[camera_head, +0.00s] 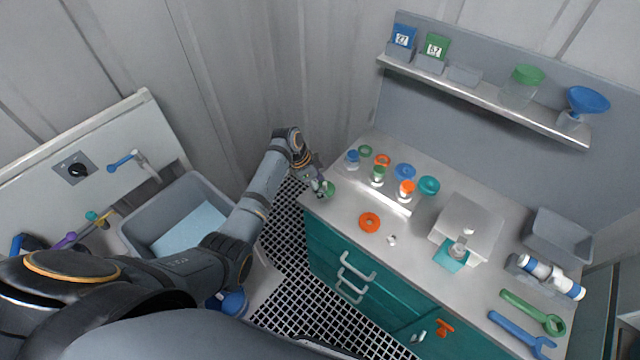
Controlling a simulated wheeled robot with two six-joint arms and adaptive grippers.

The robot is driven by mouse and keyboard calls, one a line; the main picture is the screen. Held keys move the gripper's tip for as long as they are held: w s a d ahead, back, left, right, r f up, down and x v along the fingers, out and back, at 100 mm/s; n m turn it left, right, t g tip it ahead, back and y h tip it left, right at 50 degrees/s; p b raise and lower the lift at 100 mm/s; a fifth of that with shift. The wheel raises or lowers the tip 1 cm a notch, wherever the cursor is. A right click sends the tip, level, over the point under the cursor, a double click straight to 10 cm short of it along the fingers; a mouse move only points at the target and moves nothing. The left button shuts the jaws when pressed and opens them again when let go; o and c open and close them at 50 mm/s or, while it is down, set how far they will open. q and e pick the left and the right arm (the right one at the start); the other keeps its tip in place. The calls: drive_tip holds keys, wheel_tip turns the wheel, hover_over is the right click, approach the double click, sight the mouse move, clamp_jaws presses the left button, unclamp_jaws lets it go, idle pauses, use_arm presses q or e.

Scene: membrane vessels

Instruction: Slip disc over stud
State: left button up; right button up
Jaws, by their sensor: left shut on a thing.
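My left gripper (321,187) is at the left end of the steel counter, above or near its edge. It is shut on a small green disc-like piece (329,189), partly hidden by the fingers. An orange ring (369,222) lies flat on the counter to its right. A grey block (467,222) stands further right; a small upright stud-like piece (457,250) shows at its front above a teal plate (451,258). I cannot tell for sure which piece is the stud. My right gripper is out of view.
Several small vessels with coloured lids, including a green one (377,174), stand behind the ring on the counter (340,213). A small white piece (391,240) lies near the front. Wrenches (522,333) lie at the right. A shelf (480,97) hangs above.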

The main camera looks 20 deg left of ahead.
use_arm(q)
drive_tip(key=shift+s+f, duration=0.1)
drive_tip(key=shift+f, duration=0.2)
idle(0.5)
drive_tip(key=o, duration=1.2)
drive_tip(key=shift+o, duration=0.2)
drive_tip(key=v, duration=1.2)
drive_tip(key=shift+f, duration=0.1)
